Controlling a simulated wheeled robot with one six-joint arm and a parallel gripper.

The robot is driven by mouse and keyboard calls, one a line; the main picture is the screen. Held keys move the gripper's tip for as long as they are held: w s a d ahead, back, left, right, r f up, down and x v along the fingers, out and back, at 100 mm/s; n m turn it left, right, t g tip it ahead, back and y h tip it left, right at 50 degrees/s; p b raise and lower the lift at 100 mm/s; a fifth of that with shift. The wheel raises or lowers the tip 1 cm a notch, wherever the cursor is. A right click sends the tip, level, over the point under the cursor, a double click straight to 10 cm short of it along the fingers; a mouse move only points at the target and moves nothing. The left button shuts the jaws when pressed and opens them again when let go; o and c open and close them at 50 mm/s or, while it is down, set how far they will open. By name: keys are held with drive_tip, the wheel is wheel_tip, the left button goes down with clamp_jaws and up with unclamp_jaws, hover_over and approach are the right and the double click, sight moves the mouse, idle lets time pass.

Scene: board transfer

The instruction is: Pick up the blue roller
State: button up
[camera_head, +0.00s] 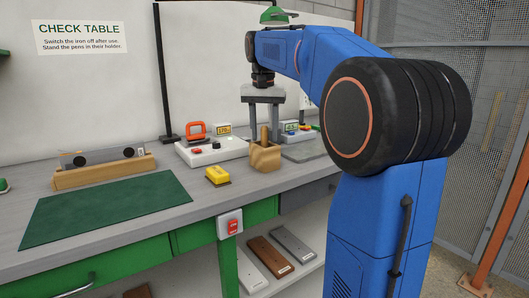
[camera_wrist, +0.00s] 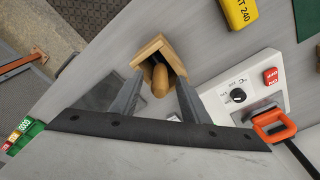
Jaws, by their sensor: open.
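I cannot make out a blue roller in either view. My gripper (camera_head: 264,128) points down over a small wooden holder (camera_head: 263,158) on the grey table. Its two fingers are apart, and they also show in the wrist view (camera_wrist: 160,80). A tan, round-ended handle (camera_head: 265,134) stands up from the holder between the fingers. In the wrist view the handle (camera_wrist: 160,80) lies between the finger ends, with the wooden holder (camera_wrist: 152,46) around its base. I cannot tell whether the fingers touch it.
A yellow block (camera_head: 217,175) sits left of the holder. A green mat (camera_head: 105,208) and a wooden rack (camera_head: 104,174) lie left. A second device (camera_head: 297,130) stands right.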

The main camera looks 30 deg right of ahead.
clamp_jaws()
